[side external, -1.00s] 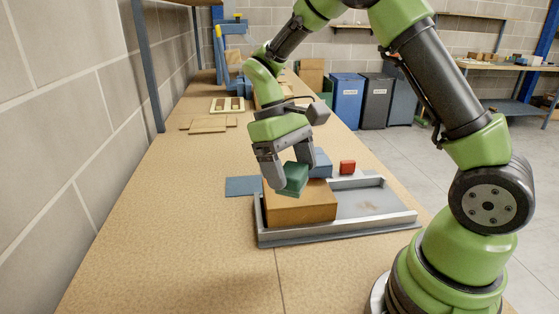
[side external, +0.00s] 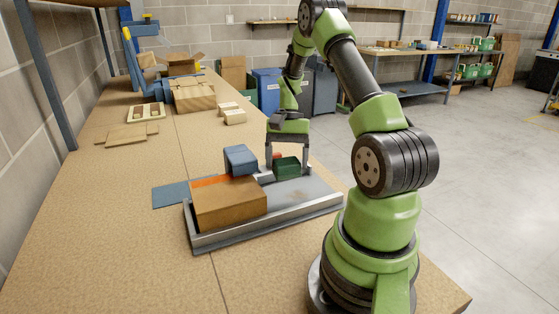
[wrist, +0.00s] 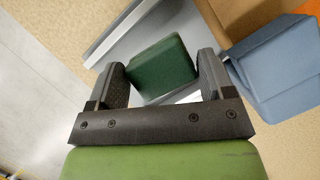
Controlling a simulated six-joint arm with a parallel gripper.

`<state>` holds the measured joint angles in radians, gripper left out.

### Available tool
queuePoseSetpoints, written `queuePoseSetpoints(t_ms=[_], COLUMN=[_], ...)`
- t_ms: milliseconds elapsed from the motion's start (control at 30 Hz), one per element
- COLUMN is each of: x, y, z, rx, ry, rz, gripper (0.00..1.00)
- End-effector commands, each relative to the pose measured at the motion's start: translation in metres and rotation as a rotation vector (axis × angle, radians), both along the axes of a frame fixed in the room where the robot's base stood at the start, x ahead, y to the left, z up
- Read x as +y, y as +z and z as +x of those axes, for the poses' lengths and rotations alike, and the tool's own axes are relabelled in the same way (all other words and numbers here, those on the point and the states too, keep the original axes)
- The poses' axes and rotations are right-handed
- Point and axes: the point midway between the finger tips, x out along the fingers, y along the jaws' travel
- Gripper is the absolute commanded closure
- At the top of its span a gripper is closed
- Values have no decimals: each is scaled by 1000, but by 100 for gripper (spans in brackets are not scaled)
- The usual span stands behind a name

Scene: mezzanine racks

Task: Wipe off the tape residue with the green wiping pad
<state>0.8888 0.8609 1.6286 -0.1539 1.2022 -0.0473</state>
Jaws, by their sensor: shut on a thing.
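The green wiping pad (side external: 287,168) is between the fingers of my gripper (side external: 288,173), which is shut on it. The pad also shows as a dark green block in the wrist view (wrist: 158,68). My gripper points down over the far right part of a grey metal tray (side external: 300,192) with raised edges. The pad is low over the tray; I cannot tell whether it touches the surface. I cannot make out the tape residue clearly on the tray.
A brown box (side external: 230,204) fills the tray's near left part, with an orange strip along its back. A blue block (side external: 240,159) stands behind it. A flat blue piece (side external: 178,194) lies left of the tray. Cartons and boards are farther back; the near bench is clear.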

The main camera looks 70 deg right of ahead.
Motion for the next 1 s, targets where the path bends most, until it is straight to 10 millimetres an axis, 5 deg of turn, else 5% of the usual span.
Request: queuePoseSetpoints(t_ms=[867,1000], x=[0,-9], y=[-76,-80], z=[0,-8], rx=[2,-1], ry=[3,0], rz=[3,0], gripper=[44,51])
